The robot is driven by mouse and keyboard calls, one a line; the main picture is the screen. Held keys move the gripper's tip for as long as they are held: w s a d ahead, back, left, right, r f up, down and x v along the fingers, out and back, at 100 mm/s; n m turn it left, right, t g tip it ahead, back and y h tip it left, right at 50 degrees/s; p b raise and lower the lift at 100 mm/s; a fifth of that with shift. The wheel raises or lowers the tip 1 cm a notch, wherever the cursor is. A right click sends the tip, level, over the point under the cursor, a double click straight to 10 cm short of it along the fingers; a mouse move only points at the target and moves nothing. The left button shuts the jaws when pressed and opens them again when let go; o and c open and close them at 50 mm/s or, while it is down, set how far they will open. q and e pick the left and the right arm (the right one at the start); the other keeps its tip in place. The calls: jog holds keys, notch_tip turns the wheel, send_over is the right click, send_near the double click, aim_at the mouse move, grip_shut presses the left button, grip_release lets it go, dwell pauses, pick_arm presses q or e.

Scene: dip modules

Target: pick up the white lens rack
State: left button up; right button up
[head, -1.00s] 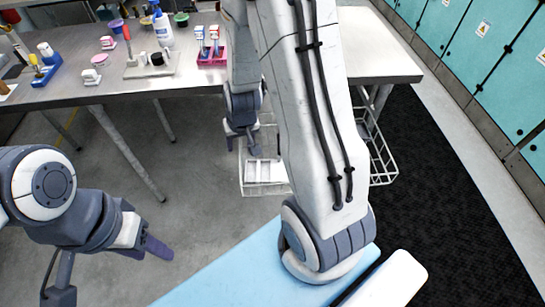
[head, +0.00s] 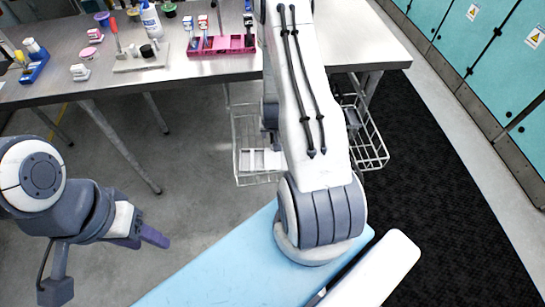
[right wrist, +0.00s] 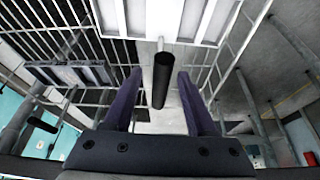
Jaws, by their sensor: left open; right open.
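The white lens rack (head: 262,160) lies low in a wire basket under the table, partly hidden by my right arm in the head view. A white slotted frame, apparently this rack, shows at the top of the right wrist view (right wrist: 165,18). My right gripper (right wrist: 160,78) is open, its two purple fingers on either side of a black cylinder (right wrist: 163,88). I cannot tell whether they touch it. In the head view its fingers are hidden behind the arm. My left gripper (head: 150,238) is empty, over the floor at the left, far from the rack.
The wire basket (head: 237,150) has thin bars close around my right gripper. The metal table (head: 210,75) above carries a pink tray (head: 222,50), a blue holder (head: 35,68) and a spray bottle (head: 151,20). A slotted grey piece (right wrist: 72,73) is left in the wrist view.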

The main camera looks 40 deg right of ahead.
jog(key=x, duration=0.3)
jog(key=shift+w, duration=0.15)
grip_shut()
dwell(1.3)
